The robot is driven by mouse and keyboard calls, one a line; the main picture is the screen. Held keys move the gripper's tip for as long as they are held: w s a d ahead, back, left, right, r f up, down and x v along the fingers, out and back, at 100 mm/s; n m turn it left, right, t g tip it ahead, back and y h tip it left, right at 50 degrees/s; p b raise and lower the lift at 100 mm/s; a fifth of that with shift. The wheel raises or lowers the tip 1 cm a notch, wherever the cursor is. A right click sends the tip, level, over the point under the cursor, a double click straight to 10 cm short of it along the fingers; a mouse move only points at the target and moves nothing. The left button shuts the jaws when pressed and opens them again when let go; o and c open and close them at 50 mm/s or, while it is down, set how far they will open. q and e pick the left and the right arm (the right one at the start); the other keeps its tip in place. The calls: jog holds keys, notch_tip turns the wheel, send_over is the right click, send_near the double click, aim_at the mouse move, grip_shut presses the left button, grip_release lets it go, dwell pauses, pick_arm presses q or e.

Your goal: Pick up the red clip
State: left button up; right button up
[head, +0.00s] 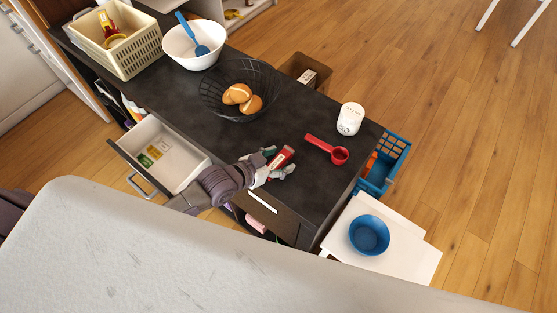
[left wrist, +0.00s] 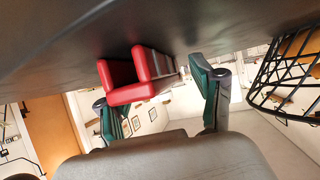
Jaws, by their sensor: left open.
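The red clip (head: 281,157) lies on the dark countertop (head: 312,112), near its front edge. My left gripper (head: 278,163) is open at the clip, with a finger on either side of it. In the left wrist view the red clip (left wrist: 122,82) sits between the spread green-padded fingers (left wrist: 160,98), closer to the left one. A gap shows between the clip and the right finger. I cannot tell whether the left finger touches it. My right gripper is not in view.
A red scoop (head: 327,149) lies just right of the clip, with a white jar (head: 350,119) behind it. A black wire basket (head: 212,100) of bread rolls stands to the back left. An open drawer (head: 143,140) juts out at the front left. A blue bowl (head: 369,235) sits lower right.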

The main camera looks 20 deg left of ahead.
pick_arm(q)
jog(key=c, duration=1.1)
jog(key=shift+r, duration=0.15)
